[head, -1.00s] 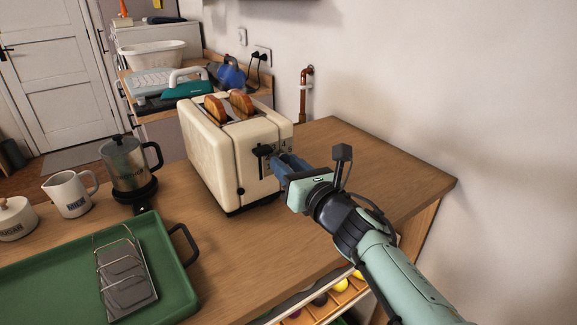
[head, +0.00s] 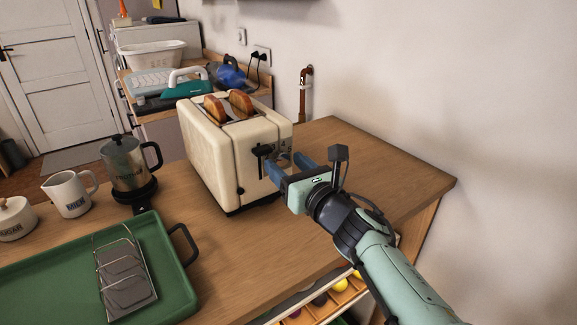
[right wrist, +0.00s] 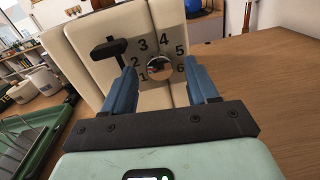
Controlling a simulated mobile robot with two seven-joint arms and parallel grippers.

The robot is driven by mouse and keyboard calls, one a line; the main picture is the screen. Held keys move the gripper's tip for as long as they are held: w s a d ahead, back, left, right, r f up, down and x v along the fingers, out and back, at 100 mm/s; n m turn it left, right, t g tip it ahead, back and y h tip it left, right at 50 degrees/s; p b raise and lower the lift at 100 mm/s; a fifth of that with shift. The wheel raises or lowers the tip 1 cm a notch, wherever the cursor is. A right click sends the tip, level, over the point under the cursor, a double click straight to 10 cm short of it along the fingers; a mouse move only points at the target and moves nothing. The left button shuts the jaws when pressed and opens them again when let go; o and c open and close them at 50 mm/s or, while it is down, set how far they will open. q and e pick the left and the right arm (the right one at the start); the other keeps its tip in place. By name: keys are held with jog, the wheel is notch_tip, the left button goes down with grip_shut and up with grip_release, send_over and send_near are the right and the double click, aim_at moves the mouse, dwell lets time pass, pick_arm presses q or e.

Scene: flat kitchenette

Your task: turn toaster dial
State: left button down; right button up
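The cream toaster (head: 217,158) stands on the wooden counter with two slices of toast (head: 241,102) in its slots. Its front panel shows in the right wrist view, with a black lever (right wrist: 109,48) on the left and a round metal dial (right wrist: 160,67) ringed by the numbers 1 to 6. My right gripper (head: 287,165) is in front of this panel. In the right wrist view its blue fingers (right wrist: 163,88) are apart, one on each side of the dial and a little short of it, with nothing between them. My left gripper is not in view.
A green tray (head: 178,292) with a wire toast rack (head: 128,275) lies at the front left. The counter right of the toaster is clear up to the wall.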

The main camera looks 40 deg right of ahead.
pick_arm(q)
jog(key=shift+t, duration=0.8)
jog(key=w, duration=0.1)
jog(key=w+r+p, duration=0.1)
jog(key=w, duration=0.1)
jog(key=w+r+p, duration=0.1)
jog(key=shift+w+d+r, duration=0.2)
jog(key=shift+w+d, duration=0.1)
pick_arm(e)
jog(key=s+a, duration=0.2)
jog(key=s, duration=1.1)
jog(key=shift+s+a, duration=0.15)
jog(key=shift+f, duration=0.1)
